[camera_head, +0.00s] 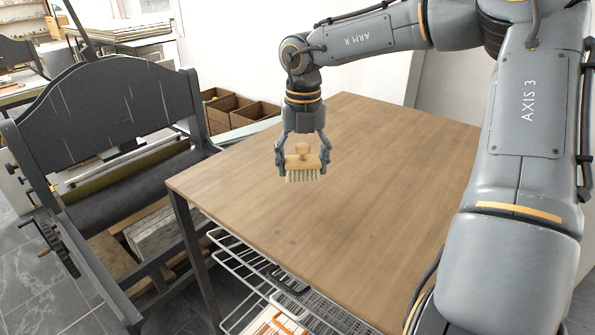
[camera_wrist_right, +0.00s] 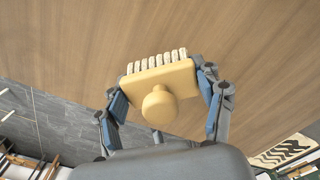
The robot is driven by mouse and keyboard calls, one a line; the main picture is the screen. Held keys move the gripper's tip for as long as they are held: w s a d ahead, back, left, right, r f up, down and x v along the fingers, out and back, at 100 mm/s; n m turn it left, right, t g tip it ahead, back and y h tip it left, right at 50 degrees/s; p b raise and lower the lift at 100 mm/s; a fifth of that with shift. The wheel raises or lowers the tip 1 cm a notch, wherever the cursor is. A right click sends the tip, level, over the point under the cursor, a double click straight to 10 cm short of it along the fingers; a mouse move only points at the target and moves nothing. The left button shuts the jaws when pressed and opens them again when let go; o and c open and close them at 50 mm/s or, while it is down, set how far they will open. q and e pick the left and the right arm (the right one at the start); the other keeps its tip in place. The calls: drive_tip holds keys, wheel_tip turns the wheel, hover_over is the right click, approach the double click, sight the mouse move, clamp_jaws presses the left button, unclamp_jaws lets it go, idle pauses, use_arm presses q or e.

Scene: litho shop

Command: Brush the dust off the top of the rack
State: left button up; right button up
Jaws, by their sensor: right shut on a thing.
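The rack has a flat brown wooden top (camera_head: 380,175), with wire shelves (camera_head: 262,282) under it. The top also fills much of the right wrist view (camera_wrist_right: 255,50). I cannot make out dust on it, only a few small dark marks near the front. My right gripper (camera_head: 303,168) is shut on a wooden brush (camera_head: 302,161) with a round knob and pale bristles pointing down. In the right wrist view the brush block (camera_wrist_right: 178,78) sits between both fingers, knob toward the camera. The brush is over the top's left half; I cannot tell whether the bristles touch. My left gripper is not in view.
A dark press (camera_head: 105,110) with a side crank stands just left of the rack. Brown boxes (camera_head: 235,112) lie behind the rack's far left corner. A white wall (camera_head: 250,50) is behind. The wooden top is otherwise clear.

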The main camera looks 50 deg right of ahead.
sight(302, 144)
drive_tip(key=shift+w+d+r, duration=0.1)
drive_tip(key=shift+r, duration=0.75)
drive_tip(key=shift+w+d+r, duration=0.1)
drive_tip(key=shift+r, duration=0.7)
drive_tip(key=shift+a+r, duration=0.1)
drive_tip(key=shift+a, duration=0.05)
